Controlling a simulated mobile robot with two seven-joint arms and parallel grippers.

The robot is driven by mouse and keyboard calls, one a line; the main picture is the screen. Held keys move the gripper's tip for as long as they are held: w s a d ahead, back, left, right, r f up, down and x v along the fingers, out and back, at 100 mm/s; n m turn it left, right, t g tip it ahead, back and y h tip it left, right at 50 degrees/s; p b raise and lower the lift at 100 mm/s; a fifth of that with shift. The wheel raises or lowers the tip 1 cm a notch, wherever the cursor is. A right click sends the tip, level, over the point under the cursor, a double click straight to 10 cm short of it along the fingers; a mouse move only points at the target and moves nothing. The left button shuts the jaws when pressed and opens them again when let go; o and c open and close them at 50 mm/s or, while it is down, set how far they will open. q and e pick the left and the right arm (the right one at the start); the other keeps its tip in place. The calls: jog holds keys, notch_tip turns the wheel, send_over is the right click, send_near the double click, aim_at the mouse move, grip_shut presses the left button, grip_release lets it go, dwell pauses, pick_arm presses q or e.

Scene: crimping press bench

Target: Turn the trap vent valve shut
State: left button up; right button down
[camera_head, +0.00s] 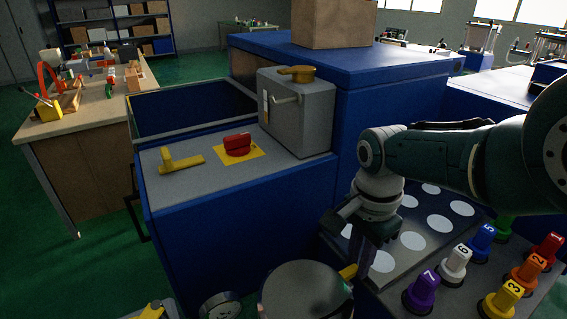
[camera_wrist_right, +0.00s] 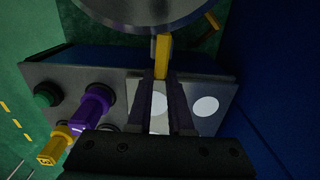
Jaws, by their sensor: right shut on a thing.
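A short yellow lever (camera_head: 348,272) sits at the right side of a round grey vessel (camera_head: 306,291) at the bottom of the head view. I take it to be the trap vent valve's handle; no label on it is readable. My right gripper (camera_head: 361,268) points down over it, with dark fingers. In the right wrist view the yellow lever (camera_wrist_right: 162,55) runs from below the vessel to between my fingertips (camera_wrist_right: 161,76), and they are shut on it. The valve's body is hidden. My left gripper is not in view.
A panel with white discs (camera_head: 411,241) and numbered coloured knobs (camera_head: 422,291) lies close to my right gripper. A pressure gauge (camera_head: 221,305) stands left of the vessel. A blue cabinet holds a red knob (camera_head: 238,145) and another yellow handle (camera_head: 181,161).

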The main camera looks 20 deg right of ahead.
jog(key=c, duration=0.8)
grip_release()
notch_tip(320, 180, up, 10)
jog(key=p, duration=0.8)
jog(key=shift+f, duration=0.1)
